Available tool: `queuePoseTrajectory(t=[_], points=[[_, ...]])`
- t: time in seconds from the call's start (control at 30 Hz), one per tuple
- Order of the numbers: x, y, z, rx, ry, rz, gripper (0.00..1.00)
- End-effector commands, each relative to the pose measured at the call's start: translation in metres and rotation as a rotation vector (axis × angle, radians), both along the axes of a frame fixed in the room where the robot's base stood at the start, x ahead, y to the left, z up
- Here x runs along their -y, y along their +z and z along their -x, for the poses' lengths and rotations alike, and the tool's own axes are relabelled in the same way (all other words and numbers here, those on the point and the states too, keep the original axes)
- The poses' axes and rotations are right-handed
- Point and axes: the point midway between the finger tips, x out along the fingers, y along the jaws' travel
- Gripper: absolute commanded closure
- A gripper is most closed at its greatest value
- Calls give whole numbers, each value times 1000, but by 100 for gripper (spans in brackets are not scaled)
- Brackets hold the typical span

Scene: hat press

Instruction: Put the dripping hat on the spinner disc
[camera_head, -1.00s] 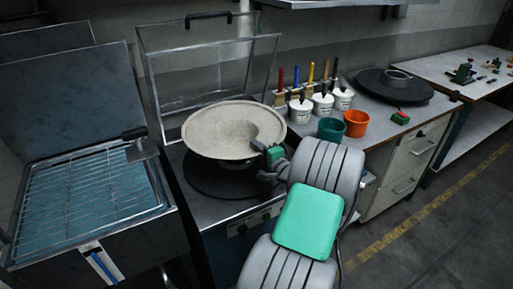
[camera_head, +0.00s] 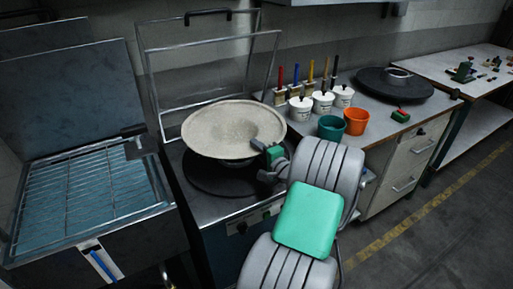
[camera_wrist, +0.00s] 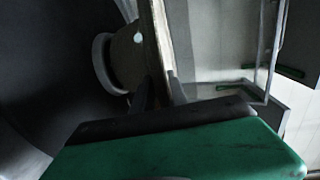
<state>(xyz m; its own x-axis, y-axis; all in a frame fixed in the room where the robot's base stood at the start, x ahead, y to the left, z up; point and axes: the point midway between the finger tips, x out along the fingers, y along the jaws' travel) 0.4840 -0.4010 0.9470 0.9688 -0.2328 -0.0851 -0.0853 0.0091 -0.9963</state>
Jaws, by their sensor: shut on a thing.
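The pale beige hat (camera_head: 225,128) is held level over a black disc (camera_head: 205,180) on the middle machine, brim up and crown down. In the wrist view the brim (camera_wrist: 155,35) stands edge-on between my fingers, and the crown (camera_wrist: 128,58) points toward a light ring (camera_wrist: 102,62) on the dark disc (camera_wrist: 45,70). My gripper (camera_head: 268,150) is shut on the brim's right edge; the fingers also show in the wrist view (camera_wrist: 160,93). The crown is mostly hidden under the brim in the head view. I cannot tell whether it touches the ring. No drips are visible.
A clear lid (camera_head: 205,65) stands raised behind the disc. A tank with a wire rack (camera_head: 85,195) is at left. Brush pots (camera_head: 322,103), a green cup (camera_head: 331,128), an orange cup (camera_head: 356,121) and another black disc (camera_head: 393,88) are on the right bench.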

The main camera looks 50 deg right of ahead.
Motion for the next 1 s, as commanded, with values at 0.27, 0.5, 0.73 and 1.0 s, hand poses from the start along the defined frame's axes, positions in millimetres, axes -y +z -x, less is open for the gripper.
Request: queuePoseTrajectory(t=[0.27,0.5,0.73,1.0], points=[[0,-1,0,1,0,0,100],[0,-1,0,1,0,0,64],[0,-1,0,0,0,0,57],[-3,-1,21,-1,-5,-2,57]])
